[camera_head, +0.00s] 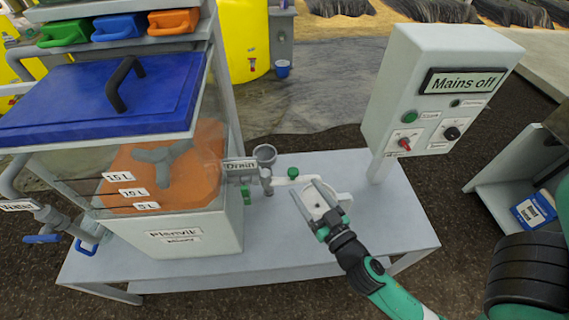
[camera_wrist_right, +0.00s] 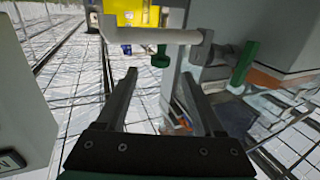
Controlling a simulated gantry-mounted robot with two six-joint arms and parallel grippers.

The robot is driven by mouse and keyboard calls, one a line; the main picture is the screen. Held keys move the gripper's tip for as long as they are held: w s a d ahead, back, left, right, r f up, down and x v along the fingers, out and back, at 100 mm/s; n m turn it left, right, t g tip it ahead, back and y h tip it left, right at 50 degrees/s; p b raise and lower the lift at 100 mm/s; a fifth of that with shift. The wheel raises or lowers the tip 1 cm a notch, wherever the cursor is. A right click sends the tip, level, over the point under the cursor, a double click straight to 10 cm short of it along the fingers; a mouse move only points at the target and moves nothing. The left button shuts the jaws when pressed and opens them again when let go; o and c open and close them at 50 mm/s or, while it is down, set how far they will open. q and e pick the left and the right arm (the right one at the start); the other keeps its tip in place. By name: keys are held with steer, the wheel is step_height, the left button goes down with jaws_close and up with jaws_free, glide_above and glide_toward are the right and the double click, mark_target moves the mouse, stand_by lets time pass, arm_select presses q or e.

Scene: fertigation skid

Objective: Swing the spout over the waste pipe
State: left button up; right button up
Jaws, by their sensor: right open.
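The white spout (camera_head: 303,178) reaches right from the drain valve of the tank, with a green knob (camera_head: 293,172) on it. In the right wrist view the spout (camera_wrist_right: 185,36) crosses the top, its knob (camera_wrist_right: 160,57) hanging below. A grey upright pipe with a wide open top, apparently the waste pipe (camera_head: 265,154), stands beside the drain, left of the spout's free end. My right gripper (camera_head: 306,188) is open and empty, its fingers pointing at the spout near the knob, apparently without touching. My left gripper is not in view.
A white round dish (camera_head: 342,203) sits on the grey bench (camera_head: 285,245), partly behind my right gripper. A control box (camera_head: 435,90) reading "Mains off" stands at right. The tank (camera_head: 185,240) with a blue lid fills the left. A green valve handle (camera_wrist_right: 243,62) is near the spout.

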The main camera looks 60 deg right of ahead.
mark_target(291, 168)
steer(key=p+x, duration=0.2)
steer(key=x, duration=0.8)
steer(key=shift+w+d+r+p, duration=0.1)
steer(key=shift+w+d+p, duration=0.05)
steer(key=shift+w+p, duration=0.15)
jaws_close()
stand_by(0.8)
